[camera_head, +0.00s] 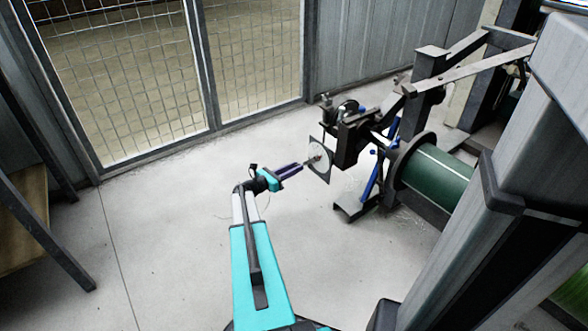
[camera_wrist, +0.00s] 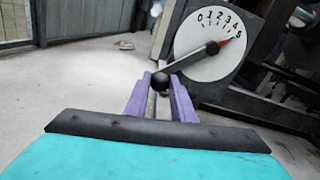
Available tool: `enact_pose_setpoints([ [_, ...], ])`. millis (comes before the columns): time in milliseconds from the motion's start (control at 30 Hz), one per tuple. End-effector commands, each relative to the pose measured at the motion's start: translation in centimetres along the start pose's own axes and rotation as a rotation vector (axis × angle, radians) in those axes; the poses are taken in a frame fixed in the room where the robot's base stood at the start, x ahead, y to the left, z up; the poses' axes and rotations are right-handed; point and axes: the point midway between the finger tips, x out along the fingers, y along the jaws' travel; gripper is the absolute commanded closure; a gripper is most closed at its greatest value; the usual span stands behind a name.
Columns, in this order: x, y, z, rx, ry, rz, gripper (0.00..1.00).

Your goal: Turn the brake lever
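The brake lever (camera_wrist: 186,62) is a grey bar with a black ball knob (camera_wrist: 160,82) at its lower-left end. It pivots at the middle of a white round dial (camera_wrist: 208,66) numbered 0 to 5. In the head view my gripper (camera_head: 300,166) reaches the dial (camera_head: 319,158) from the left; the knob is too small to make out there.
The dial sits on a dark machine frame (camera_head: 345,145) with a green roll (camera_head: 435,172) to its right. A blue bar (camera_head: 371,182) slants below. A mesh fence (camera_head: 125,75) stands behind. The floor left of the machine is clear.

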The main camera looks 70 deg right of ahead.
Motion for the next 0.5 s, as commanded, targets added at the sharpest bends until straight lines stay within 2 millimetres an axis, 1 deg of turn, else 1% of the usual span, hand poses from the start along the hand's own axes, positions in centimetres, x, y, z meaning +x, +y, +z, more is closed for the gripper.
enact_pose_setpoints([
  [33, -0.01, -0.11, 0.01, 0.0, -0.001, -0.003, 0.89],
  [100, -0.01, -0.12, 0.01, 0.0, -0.001, -0.004, 1.0],
  [200, -0.02, -0.16, 0.01, 0.0, -0.001, -0.005, 1.0],
  [233, 0.31, 0.13, 0.03, 0.0, -0.001, -0.005, 1.0],
  [500, -0.01, -0.26, -0.01, -0.013, 0.0, -0.005, 1.0],
])
